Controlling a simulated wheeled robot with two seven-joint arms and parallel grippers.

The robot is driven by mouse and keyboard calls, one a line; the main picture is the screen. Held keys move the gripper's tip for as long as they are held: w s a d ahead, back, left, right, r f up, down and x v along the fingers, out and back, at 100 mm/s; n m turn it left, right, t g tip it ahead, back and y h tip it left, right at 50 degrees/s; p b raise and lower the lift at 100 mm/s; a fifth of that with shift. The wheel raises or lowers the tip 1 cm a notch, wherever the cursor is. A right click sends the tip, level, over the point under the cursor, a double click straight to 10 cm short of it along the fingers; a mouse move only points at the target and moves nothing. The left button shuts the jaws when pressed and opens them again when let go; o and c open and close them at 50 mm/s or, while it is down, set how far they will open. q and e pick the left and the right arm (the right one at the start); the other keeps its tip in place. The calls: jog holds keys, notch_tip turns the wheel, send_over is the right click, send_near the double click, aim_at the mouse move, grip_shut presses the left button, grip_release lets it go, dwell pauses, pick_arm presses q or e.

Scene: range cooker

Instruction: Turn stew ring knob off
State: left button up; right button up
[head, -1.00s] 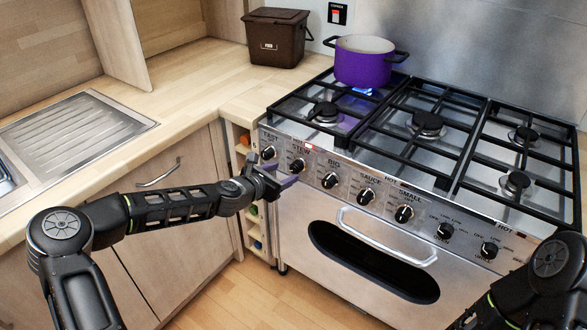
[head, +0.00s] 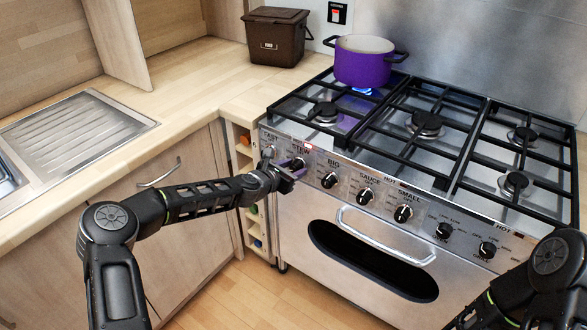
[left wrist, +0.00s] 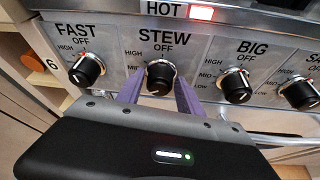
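The stew ring knob (left wrist: 160,77) is a black round knob under the word STEW in the left wrist view. It also shows in the head view (head: 299,163), partly behind my gripper. My left gripper (left wrist: 160,92) has two purple fingers, apart, one on each side of the knob's lower part. I cannot tell whether they touch it. In the head view the left gripper (head: 291,172) is at the front panel. A blue flame (head: 361,91) burns under the purple pot (head: 363,61) on the back left ring. My right gripper is out of view.
The fast knob (left wrist: 87,70) is to the left and the big knob (left wrist: 235,85) to the right, both close to my fingers. A red HOT light (left wrist: 201,13) is lit above. The oven handle (head: 387,238) sticks out below the panel.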

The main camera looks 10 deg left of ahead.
pick_arm(q)
grip_shut()
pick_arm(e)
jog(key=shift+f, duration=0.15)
